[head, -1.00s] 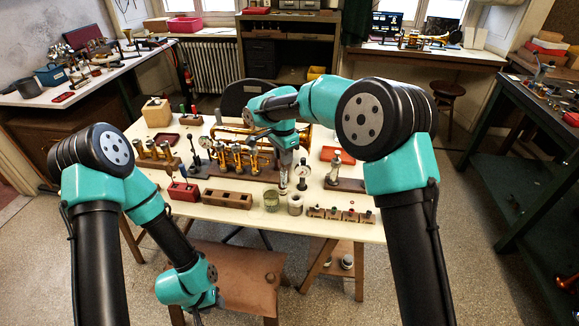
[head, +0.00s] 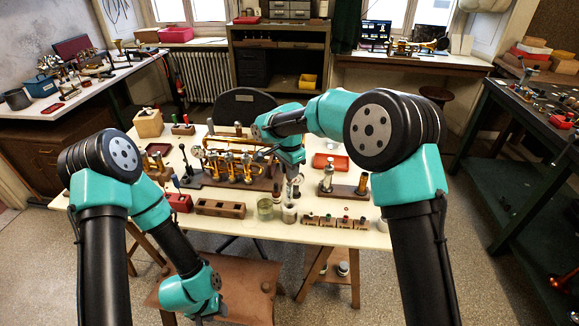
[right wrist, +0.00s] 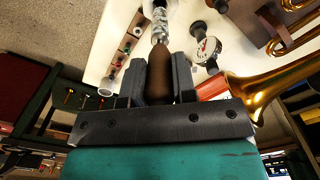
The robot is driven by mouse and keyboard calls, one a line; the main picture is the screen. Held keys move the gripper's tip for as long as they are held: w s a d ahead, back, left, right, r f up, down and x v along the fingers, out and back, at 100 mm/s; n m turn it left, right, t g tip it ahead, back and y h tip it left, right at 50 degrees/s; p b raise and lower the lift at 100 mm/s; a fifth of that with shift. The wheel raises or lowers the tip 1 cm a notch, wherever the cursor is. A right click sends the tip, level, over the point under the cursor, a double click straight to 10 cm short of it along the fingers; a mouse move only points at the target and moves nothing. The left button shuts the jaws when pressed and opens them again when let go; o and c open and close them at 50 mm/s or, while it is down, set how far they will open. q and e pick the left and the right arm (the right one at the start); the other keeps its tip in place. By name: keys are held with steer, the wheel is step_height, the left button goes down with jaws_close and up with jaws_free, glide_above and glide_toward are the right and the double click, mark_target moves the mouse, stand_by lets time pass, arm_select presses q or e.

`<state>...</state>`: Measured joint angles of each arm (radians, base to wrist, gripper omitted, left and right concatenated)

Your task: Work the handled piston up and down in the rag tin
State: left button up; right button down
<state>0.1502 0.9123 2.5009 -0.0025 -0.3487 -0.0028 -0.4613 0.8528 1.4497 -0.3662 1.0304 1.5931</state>
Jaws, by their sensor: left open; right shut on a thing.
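My right gripper (head: 292,172) is shut on the brown handle (right wrist: 159,78) of the piston, above the front of the table. The piston's silver body (right wrist: 160,28) points away from the fingers in the right wrist view and hangs down in the head view. Its lower end meets the mouth of the pale tin (head: 289,215); how deep it sits is hidden. My left gripper (head: 208,317) is low at the front, below the table edge, empty and open; its fingers barely show.
A glass jar (head: 264,208) stands just left of the tin. A row of small wooden blocks (head: 335,222) lies to the right, and a wooden block with wells (head: 220,208) to the left. A brass valve assembly (head: 235,165) lies behind. A round dial gauge (right wrist: 206,50) is close by.

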mark_target(290, 183)
steer(key=shift+f, duration=0.95)
stand_by(0.7)
steer(key=shift+f, duration=3.65)
steer(key=shift+r, duration=1.8)
steer(key=shift+f, duration=0.15)
steer(key=shift+f, duration=1.55)
steer(key=shift+r, duration=0.1)
steer(key=shift+r, duration=1.6)
